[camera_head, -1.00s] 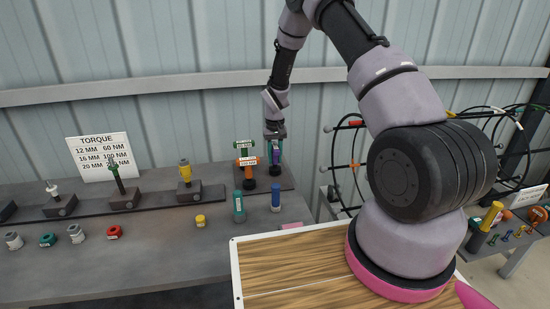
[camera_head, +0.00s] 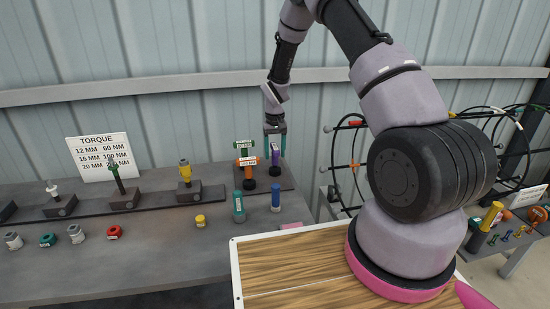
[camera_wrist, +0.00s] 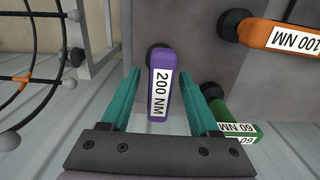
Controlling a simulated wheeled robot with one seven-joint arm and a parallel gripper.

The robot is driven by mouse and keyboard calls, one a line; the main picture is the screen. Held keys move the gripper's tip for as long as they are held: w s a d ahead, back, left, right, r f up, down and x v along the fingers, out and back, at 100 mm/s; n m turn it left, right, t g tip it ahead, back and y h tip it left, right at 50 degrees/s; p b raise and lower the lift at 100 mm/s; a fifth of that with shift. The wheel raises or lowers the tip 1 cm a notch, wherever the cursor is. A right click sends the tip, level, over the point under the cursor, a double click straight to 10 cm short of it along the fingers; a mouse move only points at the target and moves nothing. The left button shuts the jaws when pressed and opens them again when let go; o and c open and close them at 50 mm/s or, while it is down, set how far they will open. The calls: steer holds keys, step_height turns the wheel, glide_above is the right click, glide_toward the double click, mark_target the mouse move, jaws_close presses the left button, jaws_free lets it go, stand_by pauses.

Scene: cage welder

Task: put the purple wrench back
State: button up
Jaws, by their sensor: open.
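The purple wrench (camera_head: 275,161), labelled 200 NM, stands upright on the small rack plate (camera_head: 284,182) at the right end of the grey bench. In the wrist view the purple wrench (camera_wrist: 161,88) shows its label, with its dark round head at the far end. My gripper (camera_head: 275,147) is above and around its upper end. In the wrist view the teal fingers of my gripper (camera_wrist: 164,75) are spread on either side of the wrench, with a gap visible on both sides. The gripper is open.
An orange wrench (camera_head: 248,161) labelled 100 NM and a green wrench (camera_head: 243,144) labelled 60 NM stand close to the left. A teal tool (camera_head: 239,207) and a blue one (camera_head: 275,197) stand in front. A wire cage (camera_head: 345,160) is at right.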

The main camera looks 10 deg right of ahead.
step_height(320, 180, up, 10)
steer(key=shift+f, duration=0.1)
steer(key=s+d+r+m+t, duration=0.1)
steer(key=s+r, duration=0.3)
steer(key=r, duration=0.4)
steer(key=s+d+r+t+y, duration=0.15)
steer(key=s+r, duration=0.25)
steer(key=r, duration=0.4)
steer(key=s+d+r+m+t, duration=0.15)
steer(key=s+r, duration=0.25)
steer(key=r, duration=0.4)
steer(key=s+d+r+m+t, duration=0.1)
steer(key=s+r, duration=0.3)
steer(key=s, duration=0.6)
steer(key=s+r+t, duration=0.2)
steer(key=s+r, duration=0.2)
steer(key=s, duration=0.7)
steer(key=shift+d+m, duration=0.35)
steer(key=shift+d, duration=0.05)
